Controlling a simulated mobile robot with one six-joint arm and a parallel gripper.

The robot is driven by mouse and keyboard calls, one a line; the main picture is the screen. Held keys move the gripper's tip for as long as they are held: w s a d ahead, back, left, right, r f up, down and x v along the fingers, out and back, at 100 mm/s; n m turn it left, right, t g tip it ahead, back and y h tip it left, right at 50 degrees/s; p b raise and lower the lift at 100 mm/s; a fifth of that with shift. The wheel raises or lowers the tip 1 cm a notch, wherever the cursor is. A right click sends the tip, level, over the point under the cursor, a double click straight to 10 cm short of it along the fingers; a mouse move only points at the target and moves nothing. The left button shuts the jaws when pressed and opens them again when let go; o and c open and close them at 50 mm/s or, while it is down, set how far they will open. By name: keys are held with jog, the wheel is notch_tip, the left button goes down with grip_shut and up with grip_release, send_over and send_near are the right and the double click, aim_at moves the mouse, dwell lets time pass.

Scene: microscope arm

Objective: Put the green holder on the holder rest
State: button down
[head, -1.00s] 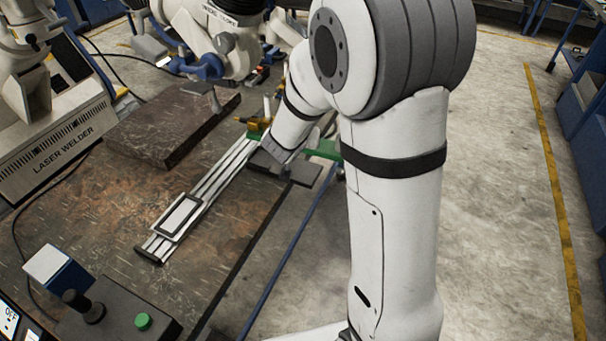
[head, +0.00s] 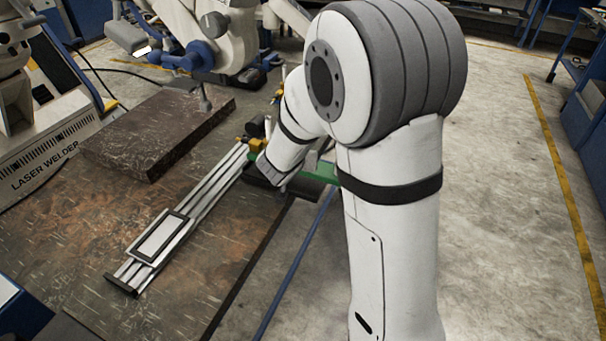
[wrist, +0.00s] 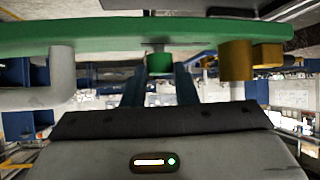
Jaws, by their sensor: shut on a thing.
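The green holder is a long green bar (wrist: 150,36) that spans the top of the wrist view, with a brass fitting (wrist: 237,60) on its right and a grey cylinder (wrist: 62,70) on its left. My gripper (wrist: 159,70) is shut on a short green peg under the bar's middle. In the head view, part of the green holder (head: 322,172) shows beside my wrist, and my arm hides much of it. My fingertips are hidden there. A dark flat block (head: 262,179) lies near my wrist at the table edge; I cannot tell whether it is the holder rest.
A silver rail (head: 195,195) with a framed plate (head: 158,237) lies along the brown table (head: 205,270). A thick dark slab (head: 150,135) and the laser welder (head: 50,155) stand to the left. A white microscope-like arm (head: 215,45) is behind. Floor at the right is clear.

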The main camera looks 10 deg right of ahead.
jog(key=shift+a+f+b, duration=0.15)
jog(key=shift+f+b, duration=0.6)
jog(key=shift+f, duration=1.25)
jog(key=shift+f, duration=0.1)
jog(key=c, duration=1.1)
grip_release()
jog(key=shift+s, duration=0.1)
jog(key=shift+c, duration=0.2)
